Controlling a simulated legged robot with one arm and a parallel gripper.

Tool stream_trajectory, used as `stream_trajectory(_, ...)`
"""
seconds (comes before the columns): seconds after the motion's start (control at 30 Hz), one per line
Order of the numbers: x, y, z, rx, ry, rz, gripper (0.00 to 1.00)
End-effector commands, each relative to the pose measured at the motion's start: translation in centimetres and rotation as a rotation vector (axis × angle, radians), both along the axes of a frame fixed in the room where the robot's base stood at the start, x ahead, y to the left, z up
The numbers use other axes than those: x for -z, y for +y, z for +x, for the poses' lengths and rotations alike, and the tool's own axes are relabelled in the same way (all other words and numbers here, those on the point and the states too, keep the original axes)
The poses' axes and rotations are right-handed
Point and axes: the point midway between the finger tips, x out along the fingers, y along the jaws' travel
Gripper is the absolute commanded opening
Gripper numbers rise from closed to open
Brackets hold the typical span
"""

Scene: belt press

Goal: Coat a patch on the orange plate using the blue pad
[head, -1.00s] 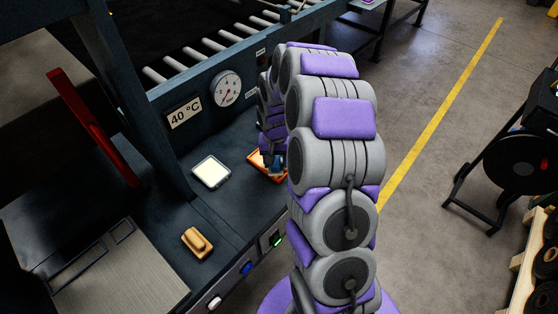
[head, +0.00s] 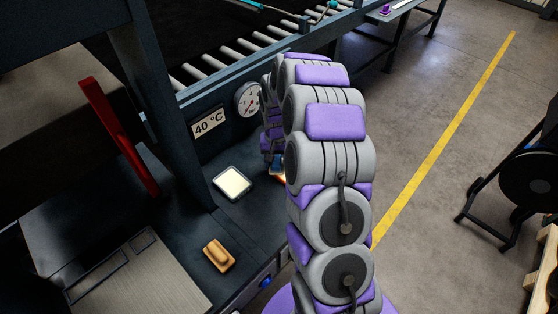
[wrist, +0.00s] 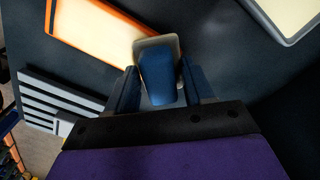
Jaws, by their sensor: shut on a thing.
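My gripper (wrist: 160,92) is shut on the blue pad (wrist: 157,76), which has a blue grip and a pale base. In the wrist view the base overlaps the right end of the orange plate (wrist: 104,17); I cannot tell whether it touches. The plate has an orange rim and a cream face, and part of it runs out of the picture. In the head view my arm hides most of the plate, leaving a small orange bit (head: 281,181). My gripper is mostly hidden there too.
A grey-rimmed tray (head: 218,183) with a cream face lies left of the plate. A tan block with a raised handle (head: 218,255) lies nearer. A red lever (head: 118,135), a gauge (head: 248,98) and a 40 °C sign (head: 208,123) stand at the press. Dark bench lies between.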

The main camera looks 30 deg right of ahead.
Motion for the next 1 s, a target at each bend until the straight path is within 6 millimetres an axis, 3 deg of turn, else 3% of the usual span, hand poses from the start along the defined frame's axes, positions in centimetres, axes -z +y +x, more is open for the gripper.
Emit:
stream_trajectory(0.7,-6.9,0.4,0.1,-0.003,-0.004,-0.002,0.24)
stream_trajectory(1.0,-8.2,0.1,0.0,-0.004,-0.001,0.0,0.24)
